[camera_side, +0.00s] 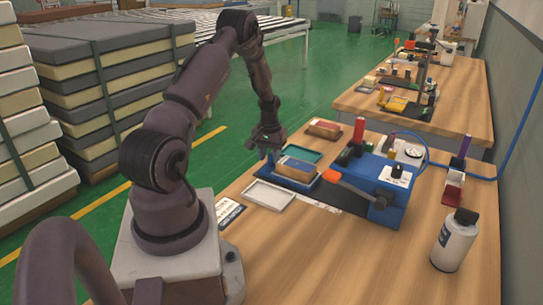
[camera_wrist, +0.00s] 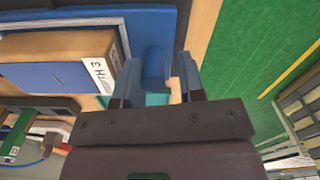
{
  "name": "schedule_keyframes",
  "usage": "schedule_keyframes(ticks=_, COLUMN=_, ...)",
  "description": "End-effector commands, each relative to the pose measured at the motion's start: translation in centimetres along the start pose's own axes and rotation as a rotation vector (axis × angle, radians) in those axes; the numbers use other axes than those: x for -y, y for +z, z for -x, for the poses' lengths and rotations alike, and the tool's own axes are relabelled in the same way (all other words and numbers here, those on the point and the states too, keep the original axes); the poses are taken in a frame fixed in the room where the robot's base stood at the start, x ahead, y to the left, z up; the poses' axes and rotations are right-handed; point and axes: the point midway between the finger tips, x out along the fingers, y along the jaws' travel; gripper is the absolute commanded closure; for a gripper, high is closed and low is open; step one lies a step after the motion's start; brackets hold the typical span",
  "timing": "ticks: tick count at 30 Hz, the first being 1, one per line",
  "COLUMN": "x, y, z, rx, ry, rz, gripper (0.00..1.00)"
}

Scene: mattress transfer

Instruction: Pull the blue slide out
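My gripper (camera_wrist: 159,72) is open, with one finger on each side of the knob. Whether either finger touches the knob I cannot tell. In the side view my gripper (camera_side: 268,150) points down near the slide's far left end.
A white tray (camera_side: 252,199) lies on the table left of the slide. A teal tray (camera_side: 303,153) and another brown box (camera_side: 325,128) are behind it. An orange-handled lever (camera_side: 337,177) is on the machine's near side. A white bottle (camera_side: 455,240) stands at the right.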

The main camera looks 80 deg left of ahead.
Motion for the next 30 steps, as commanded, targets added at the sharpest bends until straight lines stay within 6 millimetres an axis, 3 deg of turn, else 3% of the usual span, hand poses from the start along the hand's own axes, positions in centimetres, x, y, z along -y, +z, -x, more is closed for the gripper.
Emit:
schedule_keyframes(ticks=14, x=0.0, y=-0.1, z=0.8, rx=-0.005, ry=0.0, rz=0.0, gripper=0.66)
schedule_keyframes(ticks=30, x=-0.1, y=-0.1, z=11.2, rx=-0.005, ry=0.0, rz=0.0, gripper=0.66)
